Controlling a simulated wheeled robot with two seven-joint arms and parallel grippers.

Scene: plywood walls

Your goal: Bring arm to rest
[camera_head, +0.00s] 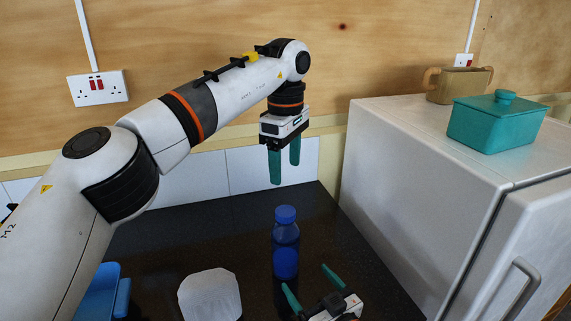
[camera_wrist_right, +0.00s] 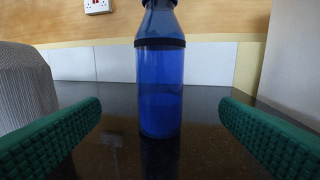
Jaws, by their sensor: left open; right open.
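My left gripper (camera_head: 284,165) hangs from the raised left arm, fingers pointing down, above the back of the black counter (camera_head: 190,240). It is open and empty. My right gripper (camera_head: 307,286) is low at the bottom of the head view, open, with its green fingers apart. A blue bottle (camera_head: 285,243) stands upright on the counter just beyond the right fingertips. In the right wrist view the bottle (camera_wrist_right: 160,85) stands between and beyond the two fingers, apart from both. Most of the right arm is out of view.
A white ribbed object (camera_head: 210,295) stands left of the bottle. A blue container (camera_head: 103,293) is at the lower left, partly behind my left arm. A white fridge (camera_head: 420,170) on the right bears a teal lidded box (camera_head: 495,125) and a brown two-handled pot (camera_head: 458,85). Plywood walls stand behind.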

